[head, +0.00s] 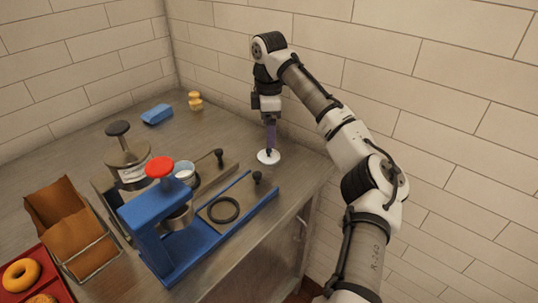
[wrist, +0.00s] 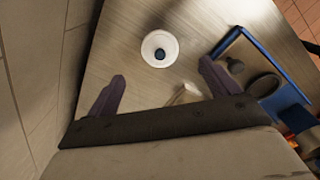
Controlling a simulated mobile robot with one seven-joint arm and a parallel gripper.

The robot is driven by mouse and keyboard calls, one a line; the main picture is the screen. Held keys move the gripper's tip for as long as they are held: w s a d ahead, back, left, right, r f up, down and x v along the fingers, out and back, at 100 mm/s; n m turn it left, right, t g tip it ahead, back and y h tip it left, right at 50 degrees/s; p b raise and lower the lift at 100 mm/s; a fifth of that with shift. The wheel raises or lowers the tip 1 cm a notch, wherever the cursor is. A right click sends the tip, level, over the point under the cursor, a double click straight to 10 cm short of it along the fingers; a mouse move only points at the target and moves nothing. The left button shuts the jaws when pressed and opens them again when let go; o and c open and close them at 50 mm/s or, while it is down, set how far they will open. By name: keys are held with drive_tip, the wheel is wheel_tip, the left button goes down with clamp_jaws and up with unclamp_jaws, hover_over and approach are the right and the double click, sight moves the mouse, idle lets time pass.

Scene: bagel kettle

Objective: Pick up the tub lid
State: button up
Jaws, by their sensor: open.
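The tub lid (head: 262,158) is a round white disc with a small dark knob in its middle. It lies flat on the grey counter, right of the blue press. In the wrist view the lid (wrist: 149,44) shows beyond the fingertips, roughly centred between them. My gripper (head: 270,147) points down over the lid, with its purple fingers close to the knob. In the wrist view my gripper (wrist: 162,86) is open, its two fingers wide apart with no object held. Whether a finger touches the lid cannot be told.
A blue press (head: 145,219) with a red knob and a black ring stands left of the lid. A kettle-like pot (head: 129,158), a blue sponge (head: 157,114) and a yellowish knobbed object (head: 195,101) stand farther back. A tiled wall (head: 440,110) rises close behind the lid.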

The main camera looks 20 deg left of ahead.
sight(267, 149)
drive_tip(key=shift+s+a+f+p, duration=0.15)
drive_tip(key=shift+f+p, duration=0.4)
drive_tip(key=shift+f, duration=1.4)
drive_tip(key=shift+a+f+p, duration=0.15)
drive_tip(key=shift+f+p, duration=0.35)
drive_tip(key=shift+f, duration=1.4)
drive_tip(key=c, duration=1)
